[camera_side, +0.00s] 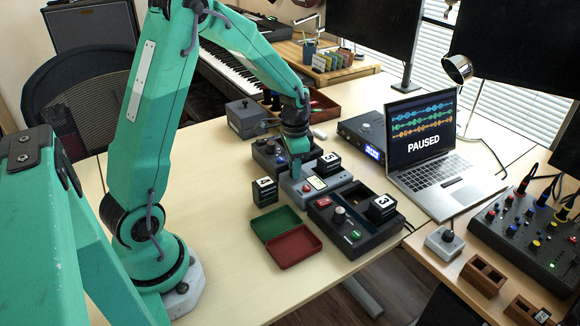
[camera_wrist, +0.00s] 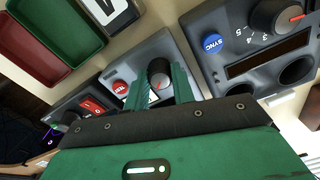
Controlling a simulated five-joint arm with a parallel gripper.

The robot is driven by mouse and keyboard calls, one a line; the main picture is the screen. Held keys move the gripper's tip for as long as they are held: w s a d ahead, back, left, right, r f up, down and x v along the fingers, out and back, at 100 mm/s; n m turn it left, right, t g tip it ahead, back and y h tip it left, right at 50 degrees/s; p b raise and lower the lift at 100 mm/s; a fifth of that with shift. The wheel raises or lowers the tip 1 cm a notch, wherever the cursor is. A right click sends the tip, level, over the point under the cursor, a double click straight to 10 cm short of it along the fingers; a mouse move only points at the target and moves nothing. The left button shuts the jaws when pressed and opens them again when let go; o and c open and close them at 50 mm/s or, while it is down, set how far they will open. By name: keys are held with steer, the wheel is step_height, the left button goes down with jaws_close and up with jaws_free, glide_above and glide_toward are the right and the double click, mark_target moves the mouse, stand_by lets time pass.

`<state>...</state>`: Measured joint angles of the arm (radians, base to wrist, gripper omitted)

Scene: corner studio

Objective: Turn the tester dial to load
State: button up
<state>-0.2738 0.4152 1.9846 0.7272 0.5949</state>
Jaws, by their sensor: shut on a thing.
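The tester looks to be the light grey box (camera_side: 330,184) in the middle of the table, with a small pale meter window. My gripper (camera_side: 295,172) reaches down onto it from above. In the wrist view the grey box (camera_wrist: 150,48) shows a red button (camera_wrist: 120,87) and a round dark dial (camera_wrist: 159,68) with a lighter cap. My green fingers (camera_wrist: 160,86) stand on either side of the dial and are shut on it. The fingers and gripper body hide part of the box face and any markings around the dial, so its setting cannot be read.
Dark boxes stand close on both sides: one with a blue SYNC button (camera_wrist: 212,42), one with a green button (camera_side: 355,235). Numbered black blocks (camera_side: 265,191) stand nearby. Green (camera_side: 277,222) and red (camera_side: 294,246) trays lie in front. A laptop (camera_side: 432,176) stands right. The front-left table is clear.

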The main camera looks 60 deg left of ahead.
steer(key=shift+w+d, duration=0.1)
steer(key=shift+d, duration=0.05)
steer(key=o, duration=1)
steer(key=shift+r, duration=0.1)
steer(key=shift+r, duration=3.8)
steer(key=shift+r, duration=0.1)
